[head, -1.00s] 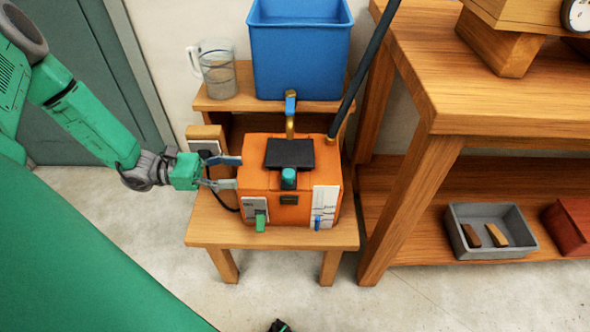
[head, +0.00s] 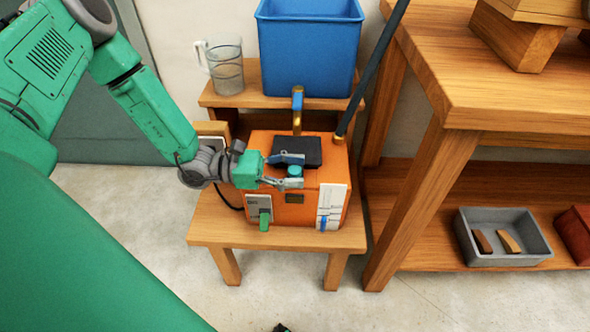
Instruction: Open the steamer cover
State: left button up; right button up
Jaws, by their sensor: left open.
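The steamer is an orange box (head: 275,208) on a small wooden stool. On its top lies a black cover (head: 310,146) with a teal knob (head: 295,171) at its front edge. The cover lies flat and looks closed. My left gripper (head: 302,171) is open, with its fingers over the steamer's top on either side of the knob. I cannot tell whether they touch it. The gripper hides the left part of the cover. My right gripper is not clearly in view; only a small dark tip shows at the bottom edge.
A blue bin (head: 308,50) and a glass jug (head: 223,66) stand on the raised shelf behind. A dark hose (head: 375,65) slants up from the steamer's back right. A wooden bench (head: 490,70) stands at right, with a grey tray (head: 510,257) on its lower shelf.

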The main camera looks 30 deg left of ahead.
pick_arm(q)
grip_shut()
jog(key=p+v, duration=0.2)
jog(key=v, duration=0.8)
jog(key=shift+a+r+p, duration=0.1)
jog(key=shift+a+p, duration=0.2)
jog(key=shift+s+a, duration=0.1)
grip_release()
